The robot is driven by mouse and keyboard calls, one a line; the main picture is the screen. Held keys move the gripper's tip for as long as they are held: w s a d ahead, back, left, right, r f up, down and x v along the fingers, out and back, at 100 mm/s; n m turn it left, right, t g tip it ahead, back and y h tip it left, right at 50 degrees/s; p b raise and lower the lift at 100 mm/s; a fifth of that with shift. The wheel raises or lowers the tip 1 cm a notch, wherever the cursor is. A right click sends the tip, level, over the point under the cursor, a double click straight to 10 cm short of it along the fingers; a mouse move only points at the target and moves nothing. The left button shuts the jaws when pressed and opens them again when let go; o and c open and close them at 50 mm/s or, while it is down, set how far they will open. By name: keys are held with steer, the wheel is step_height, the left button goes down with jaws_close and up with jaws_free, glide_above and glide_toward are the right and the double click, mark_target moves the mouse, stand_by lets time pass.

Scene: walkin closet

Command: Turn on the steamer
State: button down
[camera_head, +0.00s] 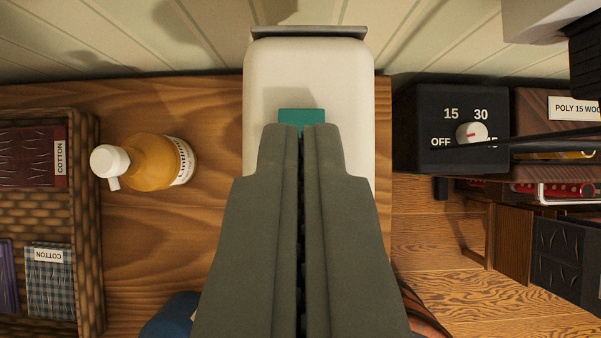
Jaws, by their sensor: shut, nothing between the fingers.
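A white rounded box, which looks like the steamer (260,85), stands on the wooden surface against the panelled wall, in the upper middle of the view. A teal button or switch (301,116) shows on its face. My gripper (305,130) is shut and empty, pointing at the box. Its fingertips overlap the lower edge of the teal part in the picture; I cannot tell whether they touch it. The gripper hides the lower part of the box.
An amber bottle with a white pump (158,163) stands to the left. A wicker basket (88,215) of labelled folded fabrics is at far left. A black timer box (420,110) with a white dial (472,133) is at right, beside labelled boxes. Bare wood (215,110) lies left of the white box.

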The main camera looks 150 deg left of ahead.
steer(key=shift+s+a+f, duration=0.1)
steer(key=shift+s+f, duration=0.1)
steer(key=shift+f, duration=1.05)
steer(key=shift+s+a+f, duration=0.1)
steer(key=shift+f, duration=0.2)
steer(key=shift+r, duration=0.15)
steer(key=shift+r, duration=0.65)
steer(key=shift+r, duration=0.55)
steer(key=v, duration=1.2)
steer(key=shift+s+a+f, duration=0.2)
steer(key=shift+s+a, duration=0.1)
steer(key=shift+s, duration=0.1)
